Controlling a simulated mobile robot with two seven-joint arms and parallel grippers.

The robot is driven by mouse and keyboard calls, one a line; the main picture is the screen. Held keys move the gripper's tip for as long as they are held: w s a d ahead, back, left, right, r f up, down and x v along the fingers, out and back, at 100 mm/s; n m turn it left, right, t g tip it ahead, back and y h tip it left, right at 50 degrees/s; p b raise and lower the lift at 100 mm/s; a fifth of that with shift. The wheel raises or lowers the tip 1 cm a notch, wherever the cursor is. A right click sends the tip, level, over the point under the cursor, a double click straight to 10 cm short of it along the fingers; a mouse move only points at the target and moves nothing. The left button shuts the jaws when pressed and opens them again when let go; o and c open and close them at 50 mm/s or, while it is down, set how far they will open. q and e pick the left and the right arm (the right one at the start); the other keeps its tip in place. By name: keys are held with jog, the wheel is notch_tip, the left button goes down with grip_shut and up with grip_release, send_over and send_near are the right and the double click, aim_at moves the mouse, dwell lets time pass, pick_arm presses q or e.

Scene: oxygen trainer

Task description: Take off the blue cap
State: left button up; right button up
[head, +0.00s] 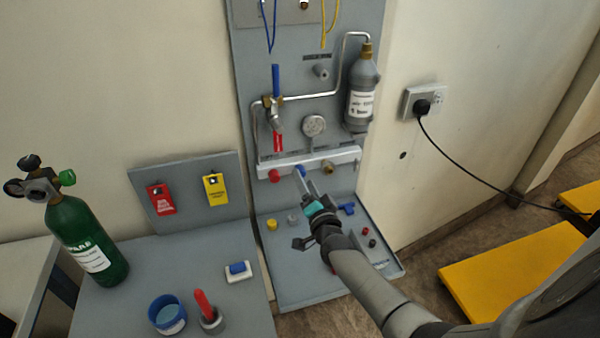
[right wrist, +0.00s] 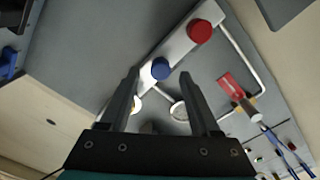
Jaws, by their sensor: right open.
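The blue cap (head: 313,160) sits on the white manifold bar (head: 345,155) on the grey panel, between a red cap (head: 274,175) and a brass fitting (head: 328,166). In the right wrist view the blue cap (right wrist: 161,68) shows between and just beyond my fingertips; whether it touches them I cannot tell. The red cap (right wrist: 199,31) is up and to the right there. My right gripper (head: 303,175) is open and empty, its fingers pointing up at the bar and partly covering the cap in the head view. My left gripper is not in view.
Above the bar are a gauge (head: 314,125), a valve with a blue handle (head: 276,80), a red tag (head: 278,141) and a grey bottle (head: 362,92). Small loose fittings lie on the shelf (head: 300,275) below. A green cylinder (head: 88,240) stands at left.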

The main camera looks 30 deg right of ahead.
jog(key=shift+m, duration=0.3)
jog(key=shift+m+b, duration=0.6)
jog(key=shift+m, duration=1.2)
jog(key=m+b, duration=0.1)
jog(key=m, duration=0.2)
